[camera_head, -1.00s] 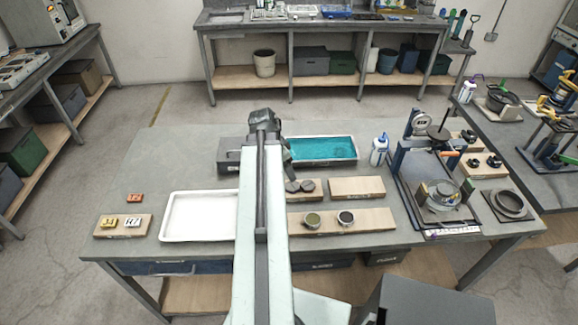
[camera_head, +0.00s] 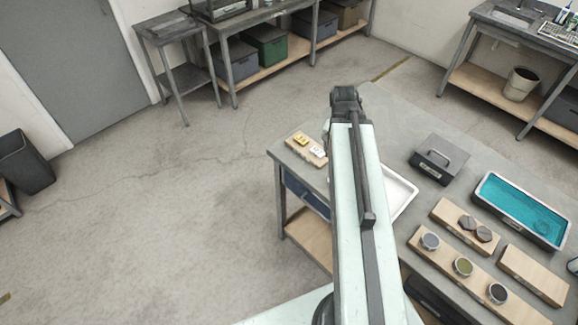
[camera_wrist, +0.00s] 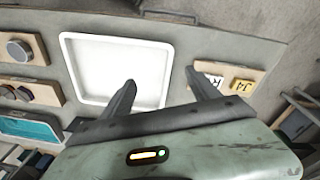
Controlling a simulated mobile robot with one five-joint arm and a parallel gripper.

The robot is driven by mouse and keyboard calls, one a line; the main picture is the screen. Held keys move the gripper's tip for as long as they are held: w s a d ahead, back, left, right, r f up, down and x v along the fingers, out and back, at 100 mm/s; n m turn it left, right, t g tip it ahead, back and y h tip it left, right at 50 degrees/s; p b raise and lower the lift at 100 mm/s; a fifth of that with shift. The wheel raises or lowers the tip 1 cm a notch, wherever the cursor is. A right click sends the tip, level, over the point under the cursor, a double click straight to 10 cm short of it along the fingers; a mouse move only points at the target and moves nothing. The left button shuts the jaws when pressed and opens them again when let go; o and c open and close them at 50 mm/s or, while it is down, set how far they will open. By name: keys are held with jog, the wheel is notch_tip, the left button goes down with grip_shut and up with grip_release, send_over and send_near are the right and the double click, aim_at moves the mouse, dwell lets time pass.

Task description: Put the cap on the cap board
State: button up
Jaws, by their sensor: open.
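Two dark caps (camera_head: 475,228) rest on a wooden board (camera_head: 445,212), which I take for the cap board; its label is too small to read. They also show in the wrist view as dark discs (camera_wrist: 23,93) at the left. I cannot tell which cap the task means. In the wrist view my gripper (camera_wrist: 160,78) is open and empty, its fingers apart, with the white tray (camera_wrist: 85,50) and the tag board (camera_wrist: 220,95) beyond them. In the head view the arm's end hides its fingertips.
A front board holds three round pots (camera_head: 463,266). A bare board (camera_head: 535,270) lies to the right. A teal-filled tray (camera_head: 525,205) and a dark handled box (camera_head: 439,158) stand behind. The tag board (camera_head: 300,150) is at the left table end. Floor is clear left of the table.

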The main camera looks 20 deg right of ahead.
jog(key=w+a+n, duration=0.2)
jog(key=a+n, duration=0.3)
jog(key=a, duration=0.7)
jog(key=w+a+n+y, duration=0.1)
jog(key=a+n, duration=0.3)
jog(key=a, duration=0.9)
jog(key=shift+w+a+n, duration=0.2)
jog(key=shift+w+n, duration=0.2)
jog(key=shift+w, duration=0.3)
jog(key=shift+f, duration=0.1)
notch_tip(320, 180, down, 6)
jog(key=b, duration=0.5)
jog(key=shift+r+b, duration=0.25)
jog(key=shift+b, duration=0.05)
